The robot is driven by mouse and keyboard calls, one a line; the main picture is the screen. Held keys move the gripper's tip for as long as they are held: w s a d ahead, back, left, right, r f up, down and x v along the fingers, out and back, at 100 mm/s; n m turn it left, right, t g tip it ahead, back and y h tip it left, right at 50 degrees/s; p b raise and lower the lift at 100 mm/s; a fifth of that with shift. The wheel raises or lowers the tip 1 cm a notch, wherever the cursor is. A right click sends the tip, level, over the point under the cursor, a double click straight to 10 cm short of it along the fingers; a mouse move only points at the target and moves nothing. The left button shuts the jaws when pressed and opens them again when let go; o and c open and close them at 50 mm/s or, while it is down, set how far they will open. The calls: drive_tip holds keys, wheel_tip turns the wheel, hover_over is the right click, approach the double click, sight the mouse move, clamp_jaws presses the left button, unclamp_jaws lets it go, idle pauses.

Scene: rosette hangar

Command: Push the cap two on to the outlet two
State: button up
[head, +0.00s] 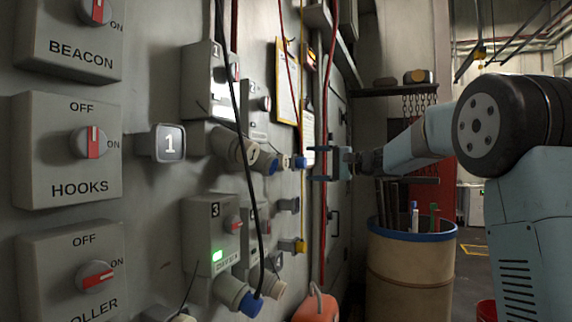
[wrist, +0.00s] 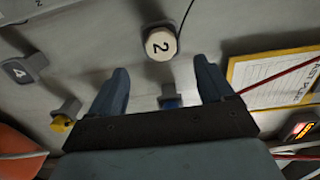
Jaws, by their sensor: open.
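A round cream cap marked 2 (wrist: 162,43) shows in the wrist view on a grey body on the wall. It lies just beyond the fingertips, about midway between them. I cannot tell how fully it is seated. In the head view, the grey switch box marked 2 (head: 256,105) stands on the wall, with partly overlapping outlets below it. My gripper (head: 312,163) is open and empty in front of the wall, right of these outlets. Its two blue fingers also show in the wrist view (wrist: 163,73). A small blue-ended fitting (wrist: 170,100) shows between the fingers.
A black cable (head: 236,110) and a red cable (head: 325,90) hang along the wall. A yellow-ended bracket (head: 300,247) sits lower down. A drum (head: 405,270) stands at the right, and an orange case (head: 316,307) below. A yellow-framed board (wrist: 270,80) is beside the fingers.

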sight(286, 162)
drive_tip(key=shift+x, duration=4.5)
drive_tip(key=shift+f, duration=0.1)
drive_tip(key=shift+c, duration=0.5)
drive_tip(key=c, duration=1.3)
drive_tip(key=shift+d, duration=0.1)
drive_tip(key=shift+d, duration=0.1)
drive_tip(key=shift+v, duration=2.8)
drive_tip(key=shift+s, duration=0.1)
